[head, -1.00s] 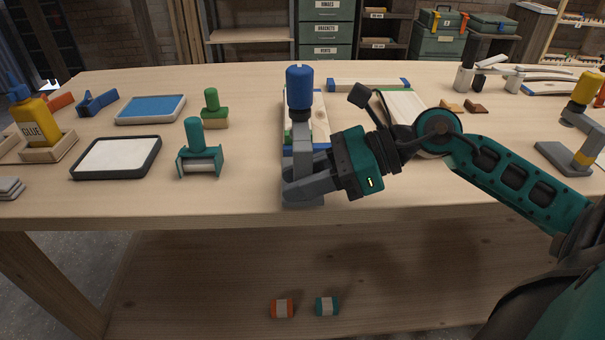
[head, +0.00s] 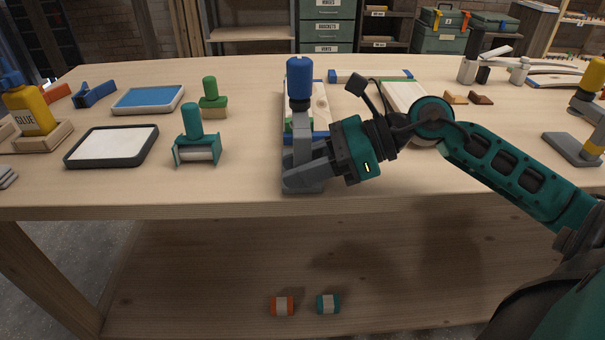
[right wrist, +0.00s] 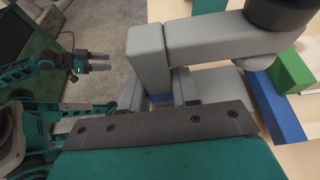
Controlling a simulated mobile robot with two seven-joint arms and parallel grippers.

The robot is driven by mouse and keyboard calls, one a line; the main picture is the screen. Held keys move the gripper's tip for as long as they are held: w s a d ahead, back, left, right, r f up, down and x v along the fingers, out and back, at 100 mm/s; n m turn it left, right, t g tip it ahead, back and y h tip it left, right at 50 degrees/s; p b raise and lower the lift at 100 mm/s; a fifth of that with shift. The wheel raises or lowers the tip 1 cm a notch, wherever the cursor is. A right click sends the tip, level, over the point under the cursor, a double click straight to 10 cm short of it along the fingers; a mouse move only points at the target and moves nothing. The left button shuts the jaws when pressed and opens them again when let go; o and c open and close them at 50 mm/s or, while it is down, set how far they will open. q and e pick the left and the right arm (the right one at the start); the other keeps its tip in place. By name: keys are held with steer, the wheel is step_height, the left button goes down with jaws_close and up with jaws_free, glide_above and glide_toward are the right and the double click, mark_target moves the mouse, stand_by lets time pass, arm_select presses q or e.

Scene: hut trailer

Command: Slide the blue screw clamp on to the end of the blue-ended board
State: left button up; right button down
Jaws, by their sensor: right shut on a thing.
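The blue screw clamp has a blue knob (head: 300,78) on top and a grey frame (head: 302,150) below, and stands upright near the table's front edge. My right gripper (head: 308,172) is shut on its grey lower part. The blue-ended board (head: 320,103) lies just behind the clamp, its blue end (head: 321,138) facing me. In the right wrist view the grey clamp frame (right wrist: 205,45) is close by the blue end (right wrist: 277,108). I cannot tell whether they touch. My left gripper (right wrist: 100,62) shows only in the right wrist view, open and empty, away from the board.
A green block (right wrist: 290,70) is beside the blue end. A roller (head: 198,150), a white tray (head: 112,146) and a glue bottle (head: 32,112) are at left. A pale board (head: 405,98) lies behind my right arm. Bare table lies between the roller and the clamp.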

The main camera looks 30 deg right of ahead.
steer(key=shift+w+d+b, duration=0.3)
steer(key=shift+w+d, duration=0.05)
steer(key=shift+w, duration=0.3)
steer(key=shift+w+d+b, duration=0.3)
steer(key=shift+w+d, duration=0.05)
steer(key=shift+w, duration=0.25)
arm_select(q)
steer(key=shift+f+b, duration=0.45)
steer(key=shift+f, duration=0.75)
arm_select(e)
steer(key=shift+w+d+r, duration=0.1)
steer(key=shift+w+d, duration=0.3)
steer(key=shift+w, duration=0.25)
steer(key=shift+w+d+r, duration=0.1)
steer(key=shift+w+d, duration=0.3)
steer(key=shift+w, duration=0.2)
